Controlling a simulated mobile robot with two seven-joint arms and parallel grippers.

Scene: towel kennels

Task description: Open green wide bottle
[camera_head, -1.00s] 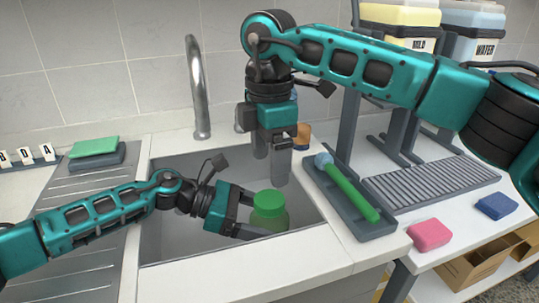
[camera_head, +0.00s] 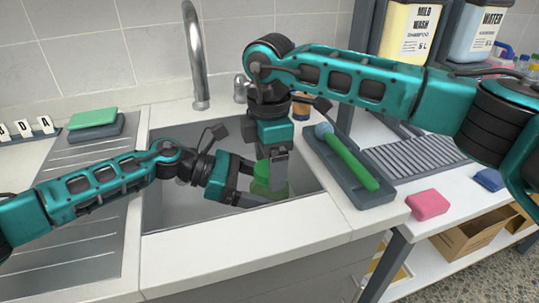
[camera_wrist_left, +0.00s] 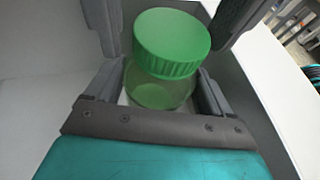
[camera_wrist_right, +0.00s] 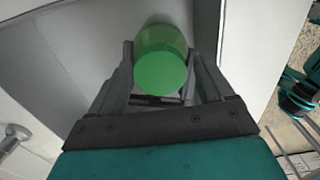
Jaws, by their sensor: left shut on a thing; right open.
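The green wide bottle (camera_head: 266,188) is upright over the sink, with its green lid (camera_wrist_left: 172,42) on top; the clear green body (camera_wrist_left: 158,92) shows below it. My left gripper (camera_head: 255,186) comes in from the left and is shut on the body. My right gripper (camera_head: 277,178) points down from above, open, with its fingers on either side of the lid. The right wrist view shows the lid (camera_wrist_right: 160,72) between these fingers. In the head view the right fingers hide much of the lid. I cannot tell whether they touch it.
The sink (camera_head: 165,215) surrounds the bottle, with a tall tap (camera_head: 193,60) behind. A grey tray (camera_head: 372,198) with a green-handled brush (camera_head: 350,160) stands right of the sink. A pink sponge (camera_head: 427,204) lies further right. A green sponge (camera_head: 92,117) is at the left.

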